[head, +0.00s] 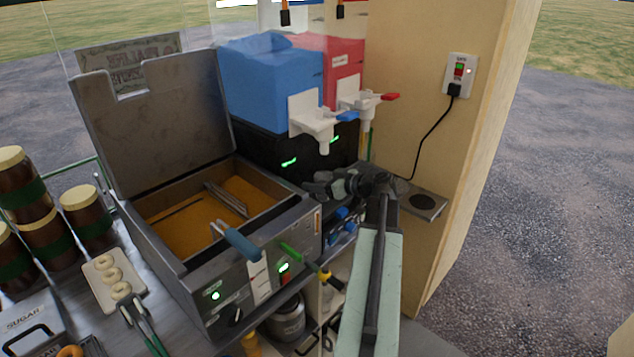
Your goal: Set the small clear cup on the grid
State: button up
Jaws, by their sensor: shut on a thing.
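My gripper (326,187) is below and in front of the white taps of the slush machine, at the end of my arm reaching up from the lower right. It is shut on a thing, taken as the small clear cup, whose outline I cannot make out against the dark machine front. The grid is not clearly visible; my gripper and arm cover much of the area under the taps.
The slush machine has a blue tank (265,82) and a red tank (340,70). An open-lidded fryer (170,255) stands left of my gripper, with a blue-handled basket (235,241). A wooden post (440,130) and small metal shelf (424,203) stand right.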

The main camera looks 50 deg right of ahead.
jog(key=shift+f, duration=0.1)
jog(key=o, duration=1.4)
jog(key=p+v, duration=0.2)
jog(key=v, duration=0.6)
jog(key=shift+w, duration=0.1)
